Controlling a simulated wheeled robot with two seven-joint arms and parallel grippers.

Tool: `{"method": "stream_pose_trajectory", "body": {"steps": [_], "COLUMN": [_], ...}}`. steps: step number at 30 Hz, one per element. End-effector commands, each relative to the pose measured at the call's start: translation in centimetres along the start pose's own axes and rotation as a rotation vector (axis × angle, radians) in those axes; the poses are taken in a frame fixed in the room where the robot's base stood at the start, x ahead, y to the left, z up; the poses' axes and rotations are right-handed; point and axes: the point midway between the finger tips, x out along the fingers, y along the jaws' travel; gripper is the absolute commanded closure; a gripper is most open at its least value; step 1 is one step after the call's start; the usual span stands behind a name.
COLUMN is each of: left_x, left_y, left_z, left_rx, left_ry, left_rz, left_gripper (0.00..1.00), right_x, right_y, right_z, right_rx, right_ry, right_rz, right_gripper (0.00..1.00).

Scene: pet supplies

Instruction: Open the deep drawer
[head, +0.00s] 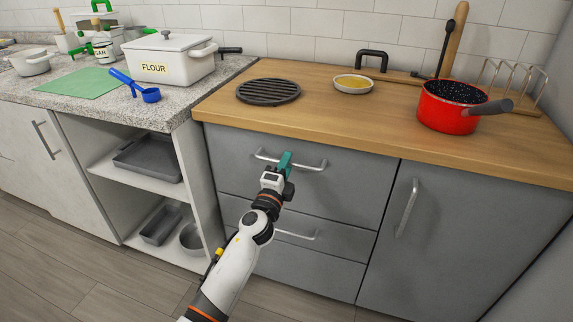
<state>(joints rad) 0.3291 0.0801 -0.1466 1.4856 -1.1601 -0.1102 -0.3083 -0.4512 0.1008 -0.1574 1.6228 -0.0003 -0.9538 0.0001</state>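A grey drawer unit sits under the wooden counter, with drawer fronts stacked one above another. The top drawer (345,190) has the tallest front in view and looks closed, flush with the cabinet. Its silver bar handle (312,167) runs across its upper part. My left gripper (286,160), with teal fingers, is at this handle and covers part of the bar. Whether the fingers are closed around the bar or only in front of it cannot be told. A lower drawer (335,237) also looks closed, its handle (298,235) partly behind my arm. My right gripper is not in view.
A grey cupboard door (450,235) with an upright handle is to the right. Open shelves (140,190) with trays are to the left. A red pot (447,112), a small dish (353,84) and a round black trivet (268,92) stand on the wooden counter (330,120).

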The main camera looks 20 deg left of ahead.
Motion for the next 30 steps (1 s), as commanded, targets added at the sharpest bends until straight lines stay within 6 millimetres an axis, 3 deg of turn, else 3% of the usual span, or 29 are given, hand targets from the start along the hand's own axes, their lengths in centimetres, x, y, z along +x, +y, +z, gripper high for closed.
{"method": "stream_pose_trajectory", "body": {"steps": [11,17,30], "left_x": [0.76,0.74,0.56], "left_y": [-0.01,-0.01,-0.09], "left_z": [-0.02,-0.03,0.63], "left_rx": [-0.001,-0.001,-0.001], "left_ry": [0.001,0.001,0.0], "left_rz": [-0.001,-0.001,-0.002], "left_gripper": [0.7,0.99,1.0], "right_x": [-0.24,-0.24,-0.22], "right_y": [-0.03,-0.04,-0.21], "right_z": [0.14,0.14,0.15], "right_rx": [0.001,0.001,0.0], "right_ry": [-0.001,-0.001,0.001], "right_rz": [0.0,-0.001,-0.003], "right_gripper": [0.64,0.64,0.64]}}
